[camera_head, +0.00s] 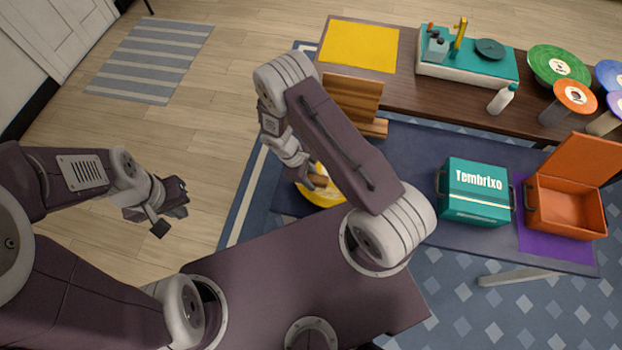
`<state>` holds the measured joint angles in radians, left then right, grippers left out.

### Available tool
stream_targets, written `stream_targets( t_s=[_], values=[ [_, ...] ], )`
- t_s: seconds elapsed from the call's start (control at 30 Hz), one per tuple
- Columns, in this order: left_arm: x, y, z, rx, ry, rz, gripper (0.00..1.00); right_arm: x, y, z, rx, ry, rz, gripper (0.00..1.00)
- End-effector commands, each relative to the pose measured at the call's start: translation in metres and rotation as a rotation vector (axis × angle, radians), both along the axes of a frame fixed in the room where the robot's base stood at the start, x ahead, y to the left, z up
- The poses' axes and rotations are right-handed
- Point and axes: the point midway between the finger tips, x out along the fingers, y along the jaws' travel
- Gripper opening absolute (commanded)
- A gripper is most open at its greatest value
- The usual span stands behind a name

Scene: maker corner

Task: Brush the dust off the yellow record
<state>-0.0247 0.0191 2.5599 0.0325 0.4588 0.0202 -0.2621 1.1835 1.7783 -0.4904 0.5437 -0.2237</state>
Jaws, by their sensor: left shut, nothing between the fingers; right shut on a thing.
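The yellow record (318,197) lies at the left end of the low blue table, partly hidden behind my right arm. My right gripper (306,178) points down over the record, shut on a small brown thing (319,181) that looks like a brush handle. I cannot tell whether its lower end touches the record. Dust on the record is too small to make out. My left gripper (172,208) is shut and empty, above the wooden floor at the left, well away from the record.
A wooden rack (352,98) stands just behind the record. A teal box (474,190) and an open orange case (566,204) stand to the right on the blue table (408,150). The brown back table holds a turntable (466,66), a white bottle (501,100), a yellow mat (358,47) and several colored discs.

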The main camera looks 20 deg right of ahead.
Motion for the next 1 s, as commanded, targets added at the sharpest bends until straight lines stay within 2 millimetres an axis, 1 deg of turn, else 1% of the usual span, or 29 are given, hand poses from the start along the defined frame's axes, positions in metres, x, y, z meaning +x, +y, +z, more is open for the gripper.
stream_targets(
  t_s=[0.03,0.4,0.5,1.0],
  values=[
    [0.000,0.000,0.008,0.000,0.000,0.000,0.00,0.000,0.000,0.009,0.001,-0.001,-0.001,0.00],
    [0.000,0.000,0.034,0.000,0.000,0.000,0.00,0.002,0.000,0.042,0.001,-0.001,-0.003,0.00],
    [0.000,0.000,0.038,0.000,0.000,0.000,0.00,0.002,0.000,0.047,0.000,-0.001,-0.004,0.00],
    [0.000,0.000,0.038,0.000,0.000,0.000,0.00,0.002,0.000,0.048,0.000,0.000,-0.004,0.00]
  ],
)
